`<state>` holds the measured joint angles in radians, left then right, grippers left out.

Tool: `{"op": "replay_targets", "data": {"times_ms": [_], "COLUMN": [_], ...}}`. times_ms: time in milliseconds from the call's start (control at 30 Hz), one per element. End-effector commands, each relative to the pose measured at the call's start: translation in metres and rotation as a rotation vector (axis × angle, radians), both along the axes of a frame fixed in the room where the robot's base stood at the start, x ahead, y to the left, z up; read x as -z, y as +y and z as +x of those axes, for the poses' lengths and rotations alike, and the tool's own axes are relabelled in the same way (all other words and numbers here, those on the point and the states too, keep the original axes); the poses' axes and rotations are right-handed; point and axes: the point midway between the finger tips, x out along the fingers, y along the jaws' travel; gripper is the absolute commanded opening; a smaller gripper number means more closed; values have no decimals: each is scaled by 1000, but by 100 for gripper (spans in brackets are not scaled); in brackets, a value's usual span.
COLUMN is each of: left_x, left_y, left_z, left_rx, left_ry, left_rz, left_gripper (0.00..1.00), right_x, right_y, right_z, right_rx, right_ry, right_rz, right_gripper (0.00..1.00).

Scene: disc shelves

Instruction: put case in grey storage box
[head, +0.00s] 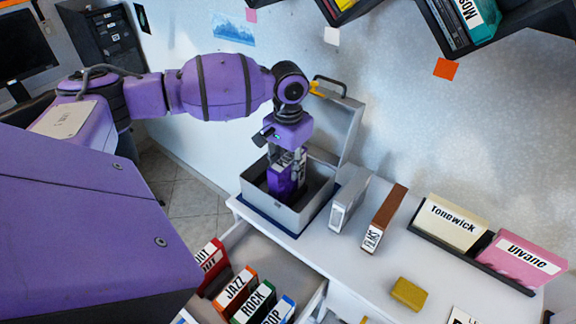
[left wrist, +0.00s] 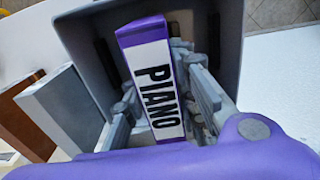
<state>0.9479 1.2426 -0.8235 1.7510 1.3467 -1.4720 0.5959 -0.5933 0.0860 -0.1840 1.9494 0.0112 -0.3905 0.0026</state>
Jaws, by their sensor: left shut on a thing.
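The purple case (head: 280,181), with a white label reading PIANO in the left wrist view (left wrist: 156,88), stands roughly upright between the fingers of my left gripper (head: 288,160). The gripper points down and is shut on it. The grey storage box (head: 268,207) stands on the white surface with its lid (head: 338,128) raised. The case's lower part is within the box's opening; the box's front wall shows below it. I cannot tell whether the case touches the box floor. The box walls (left wrist: 90,50) surround the fingers in the left wrist view. My right gripper is not in view.
A grey case (head: 347,202) and a brown case (head: 382,218) stand right of the box. A black holder (head: 430,238) has cream and pink cases. A yellow block (head: 408,293) lies in front. An open drawer (head: 312,292) below holds several labelled cases.

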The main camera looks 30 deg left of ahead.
Motion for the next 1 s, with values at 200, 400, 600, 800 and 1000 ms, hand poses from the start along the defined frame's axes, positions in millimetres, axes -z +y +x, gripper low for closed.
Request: {"op": "replay_targets", "data": {"times_ms": [200,400,600,800,1000], "left_x": [3,3,3,-11,-53], "left_y": [0,0,0,0,0], "left_z": [0,0,0,1,1], "left_rx": [-1,-1,-1,-1,-1], "left_ry": [-1,0,0,-3,-5], "left_rz": [-1,0,0,1,0], "left_gripper": [0,45,45,45,45], "right_x": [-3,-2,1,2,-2], "right_y": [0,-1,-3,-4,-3], "right_z": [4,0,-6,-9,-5], "right_rx": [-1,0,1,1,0], "right_ry": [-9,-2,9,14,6], "right_rz": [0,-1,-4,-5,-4], "right_gripper": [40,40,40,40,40]}}
